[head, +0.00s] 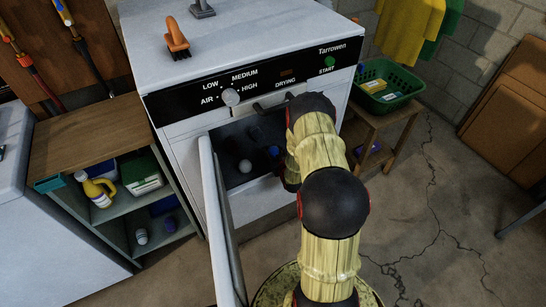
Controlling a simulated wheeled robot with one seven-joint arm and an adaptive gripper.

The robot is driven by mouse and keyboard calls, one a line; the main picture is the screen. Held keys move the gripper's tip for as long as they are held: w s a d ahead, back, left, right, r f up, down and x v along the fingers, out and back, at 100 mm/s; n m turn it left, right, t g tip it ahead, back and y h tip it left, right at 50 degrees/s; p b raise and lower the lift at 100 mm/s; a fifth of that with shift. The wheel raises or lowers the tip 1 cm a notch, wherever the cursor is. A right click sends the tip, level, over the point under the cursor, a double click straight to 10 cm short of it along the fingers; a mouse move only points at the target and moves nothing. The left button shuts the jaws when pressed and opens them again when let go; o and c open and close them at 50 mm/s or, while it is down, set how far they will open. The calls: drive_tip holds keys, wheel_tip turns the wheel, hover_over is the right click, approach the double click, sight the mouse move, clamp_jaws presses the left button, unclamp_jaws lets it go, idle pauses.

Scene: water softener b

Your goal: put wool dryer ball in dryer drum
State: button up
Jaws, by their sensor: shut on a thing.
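The white dryer (262,205) stands in the middle of the head view with its door (222,225) swung open toward me. The dark drum opening (233,137) shows behind the door. My arm reaches in from the right side of the opening. My gripper (252,161) is inside the opening, dark and partly lost in shadow. The pale grey wool dryer ball (244,166) is at its fingertips, and the gripper is shut on it. The fingers' exact hold and the drum floor under the ball are hard to make out.
A wooden-topped shelf (85,135) with bottles and boxes stands left of the dryer. A green basket (388,88) sits on a small wooden stand at right. An orange brush (176,38) lies on the dryer top. The right floor is mostly clear.

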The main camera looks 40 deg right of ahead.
drive_tip(key=shift+f, duration=0.75)
drive_tip(key=shift+f, duration=0.15)
drive_tip(key=o, duration=1.1)
